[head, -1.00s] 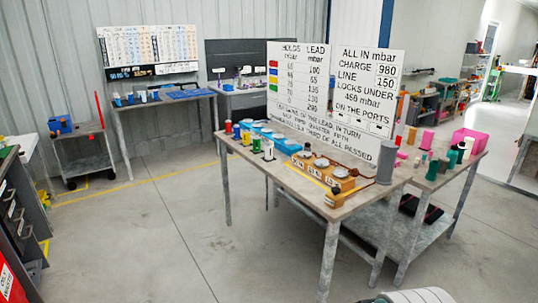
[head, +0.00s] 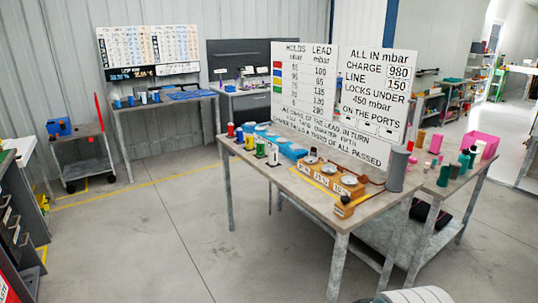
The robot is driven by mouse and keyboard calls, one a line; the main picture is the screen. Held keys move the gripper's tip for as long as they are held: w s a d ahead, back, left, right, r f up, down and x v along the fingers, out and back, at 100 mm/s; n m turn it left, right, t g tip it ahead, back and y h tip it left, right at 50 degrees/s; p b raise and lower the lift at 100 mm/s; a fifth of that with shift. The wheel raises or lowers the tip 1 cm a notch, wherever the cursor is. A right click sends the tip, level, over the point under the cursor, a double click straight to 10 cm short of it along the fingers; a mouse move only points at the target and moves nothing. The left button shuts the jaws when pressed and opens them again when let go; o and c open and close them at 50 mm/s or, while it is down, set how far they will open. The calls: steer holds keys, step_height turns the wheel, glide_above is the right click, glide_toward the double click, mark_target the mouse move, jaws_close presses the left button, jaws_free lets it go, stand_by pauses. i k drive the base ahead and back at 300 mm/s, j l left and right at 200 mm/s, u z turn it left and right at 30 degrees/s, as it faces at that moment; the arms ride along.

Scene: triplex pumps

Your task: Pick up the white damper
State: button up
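A small white cylinder (head: 273,155), which looks like the white damper, stands upright on the near-left edge of the grey-topped table (head: 315,204). It is at the front end of a row of similar small cylinders: green (head: 260,147), yellow (head: 249,141), blue (head: 239,134) and red (head: 230,129). A blue block-like unit (head: 292,149) lies just right of it.
Wooden blocks with round gauges (head: 347,186) and a grey cylinder (head: 398,168) stand on the same table. Large white sign boards (head: 303,95) rise behind. A trolley (head: 82,158) stands at far left. The floor (head: 165,225) left of the table is clear.

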mark_target(273, 151)
steer(key=i+j, duration=0.25)
steer(key=i, duration=0.55)
steer(key=i+j+u, duration=0.1)
steer(key=i, duration=0.65)
steer(key=i+j, duration=0.3)
steer(key=i, duration=0.5)
steer(key=i+j+u, duration=0.15)
steer(key=i, duration=0.65)
